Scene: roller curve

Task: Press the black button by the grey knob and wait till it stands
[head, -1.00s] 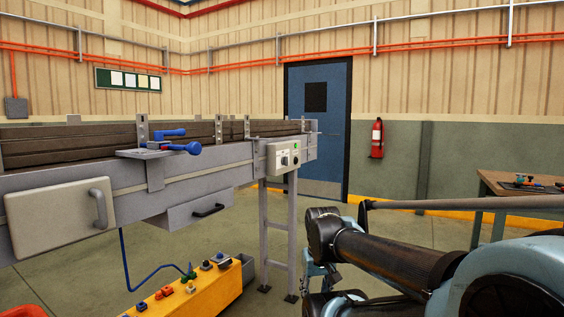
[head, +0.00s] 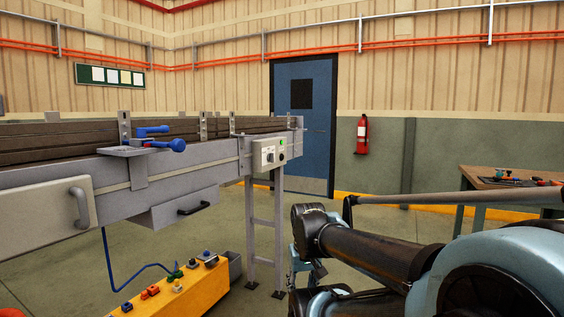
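A pale control box (head: 269,154) is mounted on the near side of the roller conveyor (head: 165,185), close to its right end. On its face I see a small dark control and a green one. They are too small to tell which is the black button and which the grey knob. My arm fills the lower right, well to the right of the box and apart from it. My gripper (head: 316,268) seems to show only in part, low beside my dark arm links; its fingers cannot be made out.
A yellow bench (head: 205,290) with small coloured parts and a grey bin (head: 234,266) stand below the conveyor. A conveyor leg (head: 264,240) stands under the box. A blue door (head: 303,125) is behind. A table with tools (head: 505,181) is at right. The floor between is clear.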

